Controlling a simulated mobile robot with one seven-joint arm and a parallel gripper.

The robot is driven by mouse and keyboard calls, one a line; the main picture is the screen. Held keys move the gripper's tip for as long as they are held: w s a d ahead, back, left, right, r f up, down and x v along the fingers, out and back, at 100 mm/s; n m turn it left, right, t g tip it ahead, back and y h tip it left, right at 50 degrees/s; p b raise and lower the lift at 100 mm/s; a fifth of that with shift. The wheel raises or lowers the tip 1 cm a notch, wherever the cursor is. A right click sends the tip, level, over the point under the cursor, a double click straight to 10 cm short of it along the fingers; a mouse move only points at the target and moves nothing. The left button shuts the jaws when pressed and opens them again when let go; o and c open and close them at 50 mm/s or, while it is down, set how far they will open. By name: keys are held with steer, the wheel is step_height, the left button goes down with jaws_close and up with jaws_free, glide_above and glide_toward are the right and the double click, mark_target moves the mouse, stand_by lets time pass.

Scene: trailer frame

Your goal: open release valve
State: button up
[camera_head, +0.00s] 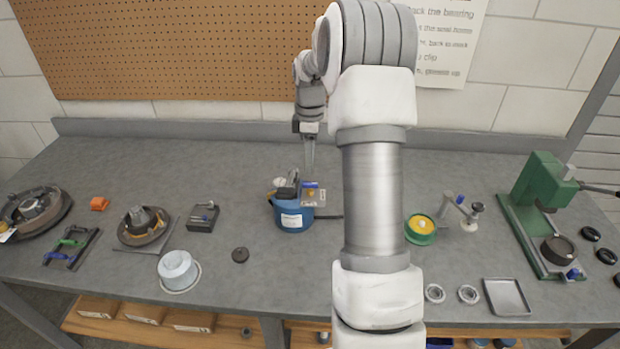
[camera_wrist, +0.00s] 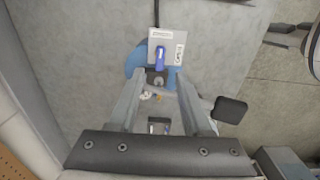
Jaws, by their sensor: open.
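A blue round unit (camera_head: 292,218) with a white label stands mid-table. My gripper (camera_head: 309,170) points down over the unit. In the wrist view my gripper (camera_wrist: 159,74) is open and empty, its fingertips just below the lever in the picture. Contact cannot be told.
A black block (camera_wrist: 230,110) sticks out beside the unit. A yellow-and-green round part (camera_head: 420,228) stands to the right, and a green press (camera_head: 535,200) at the far right. A white-blue cup (camera_head: 178,268) and hub parts (camera_head: 143,226) are left. The table behind the unit is clear.

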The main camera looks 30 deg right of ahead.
mark_target(310, 182)
step_height(310, 182, down, 6)
steer(key=shift+f, duration=0.25)
jaws_close()
stand_by(0.3)
